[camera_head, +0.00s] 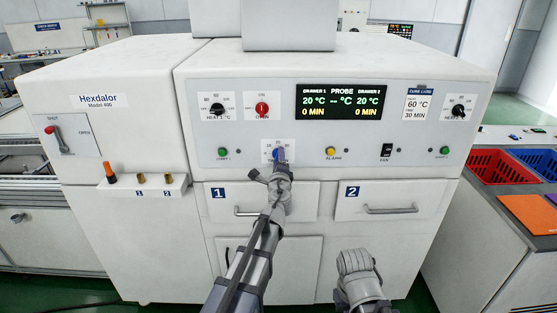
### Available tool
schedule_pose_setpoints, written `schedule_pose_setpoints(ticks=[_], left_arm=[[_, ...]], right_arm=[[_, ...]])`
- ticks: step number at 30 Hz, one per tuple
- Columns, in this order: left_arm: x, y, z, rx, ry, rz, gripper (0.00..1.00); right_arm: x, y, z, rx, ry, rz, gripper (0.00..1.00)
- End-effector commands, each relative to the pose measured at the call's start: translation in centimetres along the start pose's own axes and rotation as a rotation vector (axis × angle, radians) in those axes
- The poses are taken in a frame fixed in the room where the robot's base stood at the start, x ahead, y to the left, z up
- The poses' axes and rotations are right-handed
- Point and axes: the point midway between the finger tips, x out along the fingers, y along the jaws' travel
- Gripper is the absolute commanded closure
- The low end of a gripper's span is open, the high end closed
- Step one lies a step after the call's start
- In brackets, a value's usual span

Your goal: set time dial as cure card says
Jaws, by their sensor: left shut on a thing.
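The time dial (268,154) is a small knob on a white label at the lower middle of the oven's front panel. My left gripper (279,160) is shut on it and hides most of the dial and its marks, so I cannot read its setting. The cure card (418,104), at the panel's upper right, reads 60 °C and 30 MIN. The display (341,102) shows 20 °C and 0 MIN for both drawers, and dashes for the probe. My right gripper (356,262) is low in front of drawer 2, away from the panel; its fingers cannot be made out.
Heat dials (216,107) sit at the panel's left and right, with a red oven switch (262,109) beside the left one. Green buttons, a yellow alarm button (330,152) and a black fan switch (386,150) line the lower panel. Drawer handles (391,210) stick out below.

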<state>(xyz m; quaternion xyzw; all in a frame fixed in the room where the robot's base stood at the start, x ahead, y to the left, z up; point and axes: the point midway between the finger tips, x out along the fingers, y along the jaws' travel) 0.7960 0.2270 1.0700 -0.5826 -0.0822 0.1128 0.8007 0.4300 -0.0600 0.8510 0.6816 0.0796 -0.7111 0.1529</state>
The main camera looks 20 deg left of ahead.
Motion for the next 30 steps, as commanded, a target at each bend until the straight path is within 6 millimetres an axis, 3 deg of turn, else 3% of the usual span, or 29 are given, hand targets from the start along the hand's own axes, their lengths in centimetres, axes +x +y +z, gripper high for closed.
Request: schedule_pose_setpoints(ticks=[15,30], left_arm=[[-0.11,0.10,-0.03,0.377,0.001,0.000,1.00],[-0.13,0.12,-0.02,0.487,0.001,0.000,1.00]], right_arm=[[0.09,-0.01,-0.01,0.000,0.000,0.000,1.00],[0.11,-0.01,-0.01,0.000,0.000,0.000,1.00]])
